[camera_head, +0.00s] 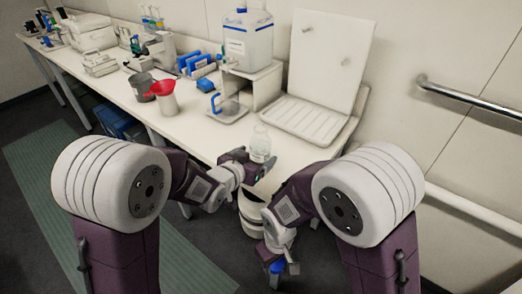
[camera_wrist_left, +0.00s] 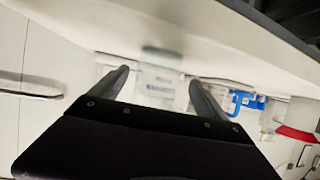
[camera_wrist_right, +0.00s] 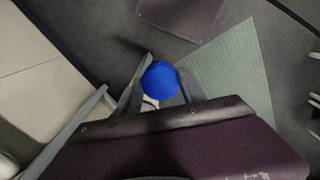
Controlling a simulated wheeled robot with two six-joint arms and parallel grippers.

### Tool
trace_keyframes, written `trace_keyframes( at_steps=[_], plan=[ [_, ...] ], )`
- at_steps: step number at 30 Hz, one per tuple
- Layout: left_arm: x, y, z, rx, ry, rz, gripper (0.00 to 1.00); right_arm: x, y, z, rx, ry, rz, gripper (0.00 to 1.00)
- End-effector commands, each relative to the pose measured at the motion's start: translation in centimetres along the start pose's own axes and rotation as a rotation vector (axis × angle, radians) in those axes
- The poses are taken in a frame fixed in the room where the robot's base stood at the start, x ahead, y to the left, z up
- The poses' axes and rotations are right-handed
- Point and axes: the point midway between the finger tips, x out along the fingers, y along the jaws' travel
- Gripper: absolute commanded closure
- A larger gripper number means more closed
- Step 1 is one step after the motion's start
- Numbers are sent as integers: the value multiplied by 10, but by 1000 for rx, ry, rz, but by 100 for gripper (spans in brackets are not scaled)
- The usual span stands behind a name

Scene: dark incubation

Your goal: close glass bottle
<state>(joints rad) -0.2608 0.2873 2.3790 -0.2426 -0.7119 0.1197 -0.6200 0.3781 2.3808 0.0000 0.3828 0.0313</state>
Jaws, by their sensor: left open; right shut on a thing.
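A clear glass bottle (camera_head: 260,143) stands upright at the front edge of the white table in the head view, its top uncapped. My left gripper (camera_head: 254,160) is open, with its fingers on either side of the bottle's lower part. In the left wrist view the two dark fingers (camera_wrist_left: 158,82) are apart, with the see-through bottle hard to make out between them. My right gripper (camera_head: 279,262) is low in front of the table, shut on a blue cap (camera_wrist_right: 160,82). The cap also shows in the head view (camera_head: 277,267).
Behind the bottle stand a white drying rack (camera_head: 330,70) with its tray and a carboy (camera_head: 247,40) on a stand. A red funnel (camera_head: 160,87) and a grey beaker are to the left. A white bin (camera_head: 251,212) is on the floor below the edge. A metal rail (camera_head: 470,102) is at right.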

Motion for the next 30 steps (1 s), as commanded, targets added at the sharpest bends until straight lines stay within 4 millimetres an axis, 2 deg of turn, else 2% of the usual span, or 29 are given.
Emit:
trace_keyframes(
  at_steps=[3, 13, 22, 30],
  plan=[
    [9, 0, 1, -1, -1, -1, 14, 1, 0, 0, 0, 0, 0, 90],
    [12, 0, 0, -1, 0, -1, 14, 1, 0, 0, 0, 0, 0, 90],
    [56, 4, -2, -1, 0, 0, 14, 1, 0, 0, 0, 0, 0, 90],
    [62, 4, -3, -1, 1, -1, 14, 1, 0, 0, 0, 0, 0, 90]
  ],
)
